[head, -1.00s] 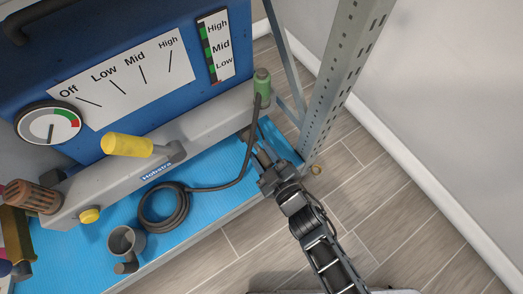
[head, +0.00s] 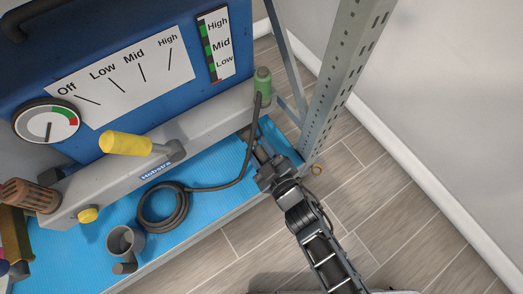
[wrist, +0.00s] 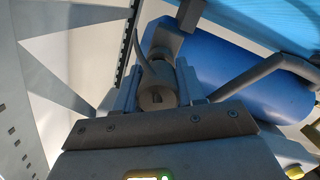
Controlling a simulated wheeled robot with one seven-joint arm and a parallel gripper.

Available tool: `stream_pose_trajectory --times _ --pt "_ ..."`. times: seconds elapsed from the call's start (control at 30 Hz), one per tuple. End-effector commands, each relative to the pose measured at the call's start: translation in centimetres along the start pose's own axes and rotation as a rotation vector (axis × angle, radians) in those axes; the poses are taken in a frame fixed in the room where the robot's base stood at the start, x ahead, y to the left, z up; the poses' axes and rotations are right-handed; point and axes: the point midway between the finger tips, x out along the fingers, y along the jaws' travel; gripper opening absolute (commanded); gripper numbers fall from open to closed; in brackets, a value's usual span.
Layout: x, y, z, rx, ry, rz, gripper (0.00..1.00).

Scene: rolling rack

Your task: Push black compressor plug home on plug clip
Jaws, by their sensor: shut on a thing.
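My gripper (head: 262,152) reaches in beside the rack post, low against the right end of the grey compressor front. In the wrist view my gripper (wrist: 158,82) is shut on a dark grey-black cylinder with a small slot in its end, which looks like the black compressor plug (wrist: 157,98). A grey bracket-like piece (wrist: 164,36) shows just beyond the plug; it may be the plug clip. I cannot tell how far the two are engaged. In the head view the plug is hidden by my gripper and the compressor.
The perforated rack post (head: 335,85) stands close right. A grey cup-shaped part (head: 137,240) is on the blue mat (head: 205,205).

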Motion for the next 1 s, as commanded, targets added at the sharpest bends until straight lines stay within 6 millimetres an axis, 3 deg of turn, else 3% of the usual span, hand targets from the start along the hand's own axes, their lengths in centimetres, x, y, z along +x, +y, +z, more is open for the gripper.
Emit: stream_pose_trajectory --times 1.0 --pt "-1.5 0.0 0.2 0.000 0.000 0.000 0.08"
